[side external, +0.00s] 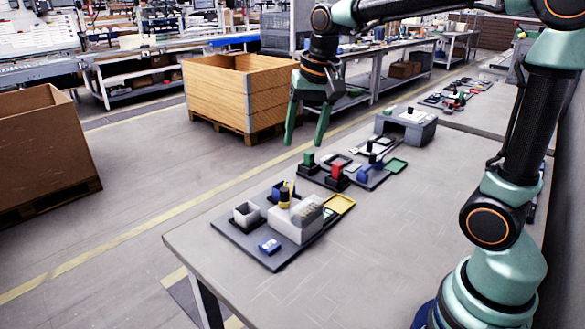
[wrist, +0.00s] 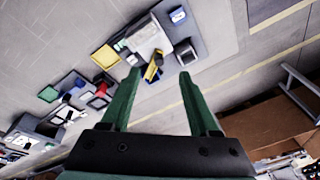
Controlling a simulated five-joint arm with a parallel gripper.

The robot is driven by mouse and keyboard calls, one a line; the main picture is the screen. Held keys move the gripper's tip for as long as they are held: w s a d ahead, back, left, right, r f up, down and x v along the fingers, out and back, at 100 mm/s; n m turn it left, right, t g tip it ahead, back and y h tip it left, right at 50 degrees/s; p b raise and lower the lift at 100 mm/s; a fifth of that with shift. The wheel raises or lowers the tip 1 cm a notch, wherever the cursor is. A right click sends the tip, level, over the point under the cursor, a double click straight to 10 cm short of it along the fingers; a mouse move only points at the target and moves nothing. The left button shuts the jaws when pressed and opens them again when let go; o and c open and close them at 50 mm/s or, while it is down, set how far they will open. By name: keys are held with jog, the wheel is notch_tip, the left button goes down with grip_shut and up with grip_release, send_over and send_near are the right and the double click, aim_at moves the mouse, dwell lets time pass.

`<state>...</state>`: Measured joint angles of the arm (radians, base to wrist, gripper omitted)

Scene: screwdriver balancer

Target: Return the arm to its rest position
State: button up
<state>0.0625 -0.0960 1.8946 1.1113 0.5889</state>
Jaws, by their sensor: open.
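My gripper (side external: 306,142) hangs in the air above the far edge of the table, with its green fingers pointing down. It is open and empty, and the wrist view shows the gap between its fingertips (wrist: 160,75). My arm reaches from its base at the right of the side view across the top to the gripper. A yellow and black screwdriver (side external: 284,197) stands upright at a light block (side external: 296,219) on the nearest dark board (side external: 274,262). In the wrist view the screwdriver (wrist: 152,72) shows beyond the fingertips, apart from them.
The near board also carries a grey cup (side external: 246,214), a blue piece (side external: 269,246) and a yellow tray (side external: 340,204). More boards with red, green and blue parts and a grey stand (side external: 406,126) line the table. The table (side external: 370,250) is bare in front of my base.

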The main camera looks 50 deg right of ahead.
jog(key=s+a+f+n+t, duration=0.2)
jog(key=s+n+t, duration=0.1)
jog(key=s+n, duration=0.4)
jog(key=s, duration=0.3)
jog(key=shift+s+a, duration=0.15)
jog(key=shift+a, duration=0.05)
dwell(0.4)
